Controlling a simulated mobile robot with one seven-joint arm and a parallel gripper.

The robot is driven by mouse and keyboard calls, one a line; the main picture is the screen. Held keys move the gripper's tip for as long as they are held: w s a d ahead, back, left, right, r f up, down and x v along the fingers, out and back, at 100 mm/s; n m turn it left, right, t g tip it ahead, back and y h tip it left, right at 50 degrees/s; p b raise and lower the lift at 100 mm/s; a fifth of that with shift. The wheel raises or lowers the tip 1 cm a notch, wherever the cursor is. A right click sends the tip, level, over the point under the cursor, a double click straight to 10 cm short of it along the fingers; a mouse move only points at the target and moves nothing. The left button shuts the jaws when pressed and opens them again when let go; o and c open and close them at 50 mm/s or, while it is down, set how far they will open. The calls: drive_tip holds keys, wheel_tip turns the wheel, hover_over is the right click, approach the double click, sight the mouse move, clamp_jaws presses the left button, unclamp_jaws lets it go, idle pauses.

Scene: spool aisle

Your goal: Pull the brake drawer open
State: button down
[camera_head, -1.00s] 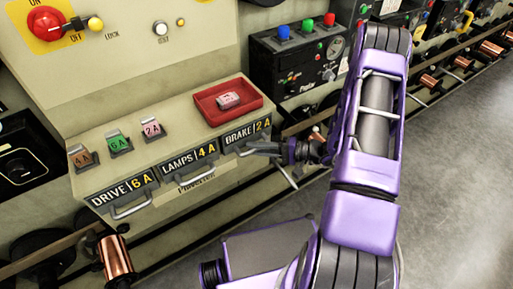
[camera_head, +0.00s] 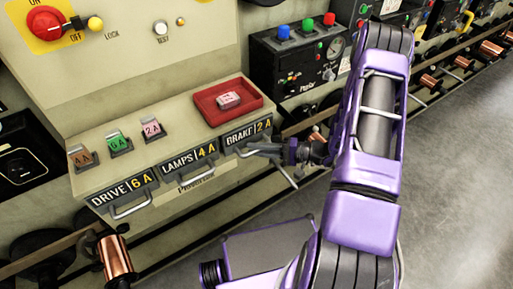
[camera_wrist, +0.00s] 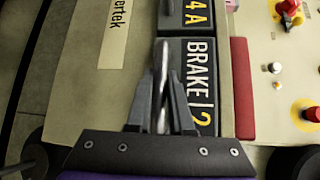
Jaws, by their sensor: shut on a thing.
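The brake drawer (camera_head: 248,132) is the right-hand drawer of the row, with a dark label reading BRAKE 2 A. Its front looks about level with its neighbours. In the wrist view its label (camera_wrist: 200,80) shows sideways, with the metal handle (camera_wrist: 162,55) beside it. My gripper (camera_head: 255,149) reaches in from the right at the drawer's front. In the wrist view my gripper (camera_wrist: 163,90) has its two fingers closed around the handle, one on each side. The fingers hide part of the handle.
The LAMPS drawer (camera_head: 190,160) and DRIVE drawer (camera_head: 123,188) sit to the left. On the ledge above are a red tray (camera_head: 243,106) holding a pink fuse, and several fuse holders (camera_head: 120,143). A rail with copper spools (camera_head: 117,255) runs below. Grey floor (camera_head: 450,170) is clear.

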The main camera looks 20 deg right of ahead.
drive_tip(key=s+d+b, duration=0.1)
drive_tip(key=s+d, duration=0.1)
drive_tip(key=s, duration=0.6)
drive_tip(key=s+d+b, duration=0.2)
drive_tip(key=s+d, duration=0.1)
drive_tip(key=s, duration=0.5)
drive_tip(key=shift+d, duration=0.2)
drive_tip(key=c, duration=0.8)
unclamp_jaws()
drive_tip(key=v, duration=1.7)
drive_tip(key=shift+s, duration=0.2)
drive_tip(key=shift+d, duration=0.15)
